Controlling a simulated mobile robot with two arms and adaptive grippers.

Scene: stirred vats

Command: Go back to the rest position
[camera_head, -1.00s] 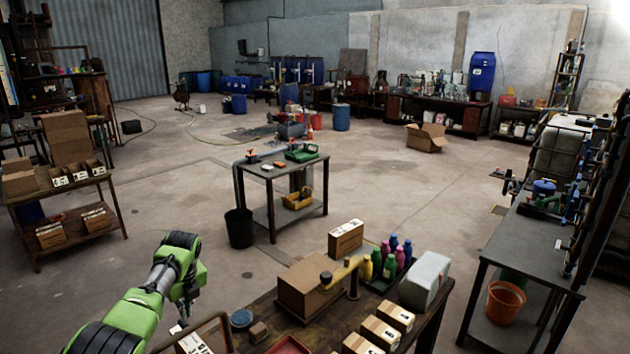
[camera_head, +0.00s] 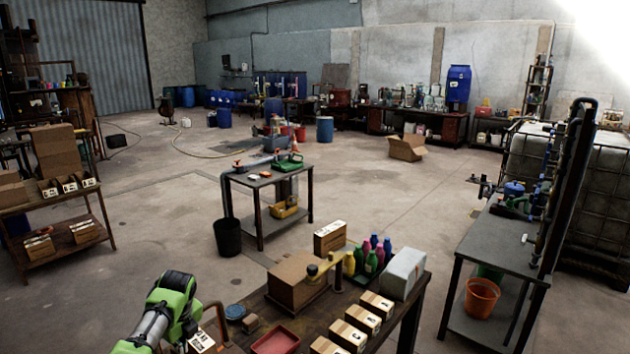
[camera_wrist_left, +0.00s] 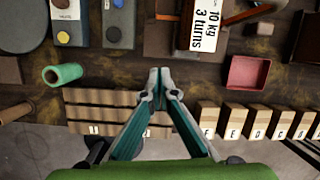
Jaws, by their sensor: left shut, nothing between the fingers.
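My left arm, green and grey, comes in at the bottom left of the head view. Its wrist is beside the left end of the brown workbench (camera_head: 345,318). In the left wrist view my left gripper (camera_wrist_left: 159,75) points over the bench top, with its fingertips together and nothing between them. A slatted wooden rack (camera_wrist_left: 88,112) lies below and left of the fingers. A white card reading "10 kg 3 turns" (camera_wrist_left: 208,28) is ahead and to the right. My right gripper is not in view.
A small table (camera_head: 248,182) and a black bin (camera_head: 228,237) stand beyond. The middle floor is open.

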